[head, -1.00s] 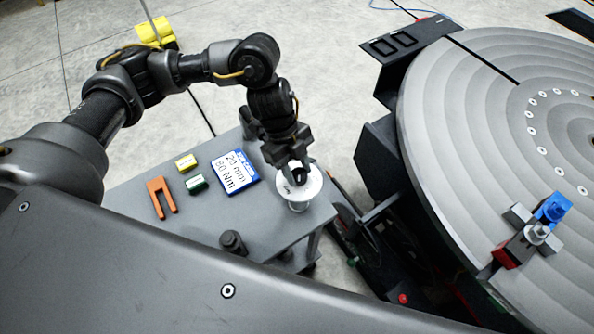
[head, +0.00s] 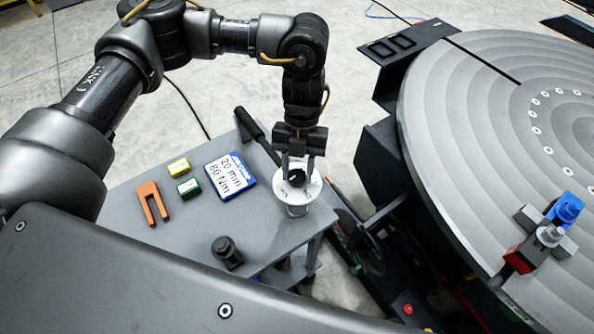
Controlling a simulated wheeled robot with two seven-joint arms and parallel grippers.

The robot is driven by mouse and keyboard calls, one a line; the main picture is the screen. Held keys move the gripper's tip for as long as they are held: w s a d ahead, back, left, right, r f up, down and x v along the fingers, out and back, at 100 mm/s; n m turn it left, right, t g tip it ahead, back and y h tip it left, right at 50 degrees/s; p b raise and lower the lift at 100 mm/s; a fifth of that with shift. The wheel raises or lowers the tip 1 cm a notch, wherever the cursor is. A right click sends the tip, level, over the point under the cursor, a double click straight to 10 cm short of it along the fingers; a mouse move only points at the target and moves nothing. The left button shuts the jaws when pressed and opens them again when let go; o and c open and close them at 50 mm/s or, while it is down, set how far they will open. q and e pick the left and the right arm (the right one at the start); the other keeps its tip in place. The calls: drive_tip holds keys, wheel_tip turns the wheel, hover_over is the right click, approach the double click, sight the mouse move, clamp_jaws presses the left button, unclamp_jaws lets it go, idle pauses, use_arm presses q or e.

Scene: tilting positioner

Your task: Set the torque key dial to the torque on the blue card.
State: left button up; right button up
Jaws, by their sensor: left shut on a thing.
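The blue-edged card (head: 230,176) lies flat on the grey cart top and reads "20 mm" and "80 Nm". The torque key dial is a white round disc (head: 311,188) on a white stand at the cart's right end, with a dark knob (head: 297,178) at its centre. My left gripper (head: 298,173) points down over the dial, its fingers on either side of the dark knob and shut on it. The marks on the dial are too small to read, and the fingers partly cover its face. My right gripper is not in view.
A black handle (head: 249,124) sticks out behind. The large round positioner table (head: 450,130) stands at right.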

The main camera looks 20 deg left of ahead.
use_arm(q)
drive_tip(key=m+y+b, duration=0.1)
drive_tip(key=m, duration=0.2)
drive_tip(key=shift+d, duration=0.15)
drive_tip(key=shift+m+t+y+b, duration=0.3)
drive_tip(key=shift+m+y+b, duration=0.25)
drive_tip(key=shift+m, duration=0.95)
drive_tip(key=o, duration=1)
drive_tip(key=shift+w+r, duration=0.1)
drive_tip(key=shift+r, duration=0.15)
drive_tip(key=b+v, duration=0.2)
drive_tip(key=v, duration=0.8)
drive_tip(key=shift+d, duration=0.25)
drive_tip(key=shift+r, duration=0.15)
